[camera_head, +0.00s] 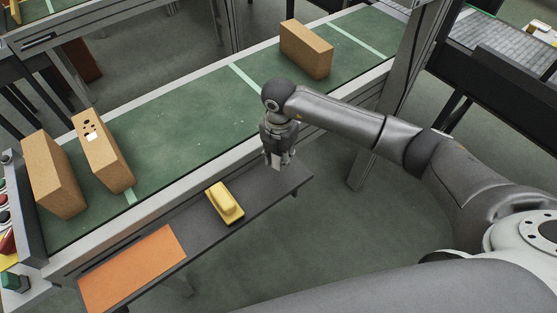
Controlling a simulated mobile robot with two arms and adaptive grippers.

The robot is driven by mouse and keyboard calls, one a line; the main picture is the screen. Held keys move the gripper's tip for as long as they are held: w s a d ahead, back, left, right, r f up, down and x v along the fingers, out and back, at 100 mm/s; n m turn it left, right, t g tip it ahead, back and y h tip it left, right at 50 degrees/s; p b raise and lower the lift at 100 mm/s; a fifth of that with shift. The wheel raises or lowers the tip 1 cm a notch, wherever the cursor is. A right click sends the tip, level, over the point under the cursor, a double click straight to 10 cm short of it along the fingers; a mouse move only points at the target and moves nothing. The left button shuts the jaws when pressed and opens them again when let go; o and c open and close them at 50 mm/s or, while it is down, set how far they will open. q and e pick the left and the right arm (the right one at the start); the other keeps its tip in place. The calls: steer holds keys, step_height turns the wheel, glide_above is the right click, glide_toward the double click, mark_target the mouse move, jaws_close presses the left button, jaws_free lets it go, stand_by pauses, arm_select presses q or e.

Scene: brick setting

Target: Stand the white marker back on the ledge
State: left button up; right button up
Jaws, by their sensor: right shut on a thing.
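My right gripper (278,158) reaches in from the right and points down over the far right end of the dark grey ledge (255,193). It is shut on the white marker (276,161), which shows as a small white upright shape between the fingers. The fingers hide part of the marker. I cannot tell whether its lower end touches the ledge. My left gripper is not in view.
A yellow object (224,203) lies mid-ledge, and an orange mat (133,268) covers its left end. Behind runs a green conveyor (185,130) with brown boxes, one (306,50) at the back and two (53,175) at the left. The ledge between the yellow object and my gripper is clear.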

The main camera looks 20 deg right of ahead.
mark_target(278, 164)
step_height(278, 164, down, 2)
steer(key=shift+s+a+f+p, duration=0.1)
steer(key=shift+p, duration=0.25)
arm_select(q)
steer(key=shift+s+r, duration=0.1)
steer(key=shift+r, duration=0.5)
arm_select(e)
steer(key=shift+f, duration=0.15)
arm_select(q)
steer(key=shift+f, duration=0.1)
arm_select(e)
steer(key=shift+f, duration=0.15)
steer(key=o, duration=0.4)
steer(key=shift+f, duration=0.1)
steer(key=shift+c, duration=0.2)
steer(key=o, duration=0.5)
steer(key=shift+c, duration=0.2)
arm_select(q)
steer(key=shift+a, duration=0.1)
arm_select(e)
steer(key=shift+r, duration=0.2)
